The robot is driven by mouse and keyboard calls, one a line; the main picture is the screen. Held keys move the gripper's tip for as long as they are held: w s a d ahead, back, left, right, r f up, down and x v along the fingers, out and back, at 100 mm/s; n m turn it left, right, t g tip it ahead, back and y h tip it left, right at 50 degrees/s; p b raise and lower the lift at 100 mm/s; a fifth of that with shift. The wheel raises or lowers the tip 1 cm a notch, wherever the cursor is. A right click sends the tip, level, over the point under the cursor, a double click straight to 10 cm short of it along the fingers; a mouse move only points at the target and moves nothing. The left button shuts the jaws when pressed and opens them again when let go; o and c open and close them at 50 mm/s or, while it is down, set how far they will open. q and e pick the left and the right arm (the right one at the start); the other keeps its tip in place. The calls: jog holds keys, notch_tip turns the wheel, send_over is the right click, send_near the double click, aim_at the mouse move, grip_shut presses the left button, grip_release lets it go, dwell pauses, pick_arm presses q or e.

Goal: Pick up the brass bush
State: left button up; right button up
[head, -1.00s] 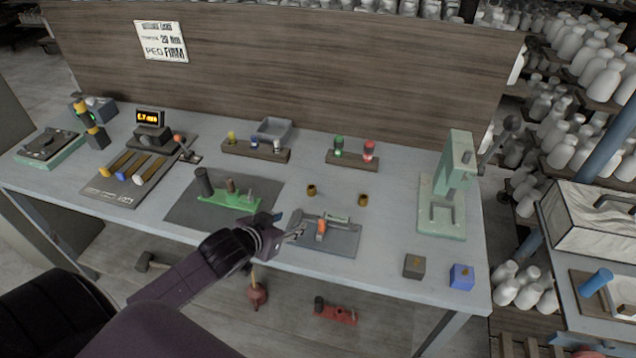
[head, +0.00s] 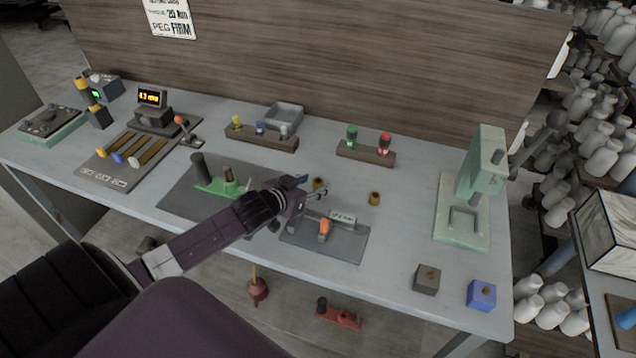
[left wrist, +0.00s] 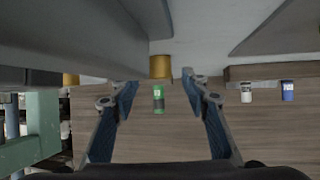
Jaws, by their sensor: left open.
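Two small brass bushes stand on the grey table. The left one (head: 319,183) is just beyond my left gripper (head: 313,194), partly hidden by its fingers. The right one (head: 375,198) stands clear, a short way to the right. In the left wrist view the fingers (left wrist: 159,83) are spread wide and empty. One brass bush (left wrist: 160,67) shows between and ahead of the fingertips, with no visible contact. The other bush (left wrist: 70,79) shows at the left, outside the fingers. My right gripper is not in view.
A grey fixture plate (head: 345,250) with an orange part lies below the gripper. A green fixture (head: 215,187) on a dark mat is to the left. A block with green and red pegs (head: 366,154) stands behind. A pale green press (head: 470,190) is at the right.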

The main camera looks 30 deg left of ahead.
aim_at(320, 180)
pick_arm(q)
jog(key=shift+x, duration=1.1)
jog(key=shift+w+f, duration=0.2)
jog(key=shift+w, duration=0.3)
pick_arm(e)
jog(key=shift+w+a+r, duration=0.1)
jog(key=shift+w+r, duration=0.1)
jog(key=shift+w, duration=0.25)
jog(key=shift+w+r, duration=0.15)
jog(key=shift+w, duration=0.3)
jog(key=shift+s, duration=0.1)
pick_arm(q)
jog(key=c, duration=0.5)
grip_shut()
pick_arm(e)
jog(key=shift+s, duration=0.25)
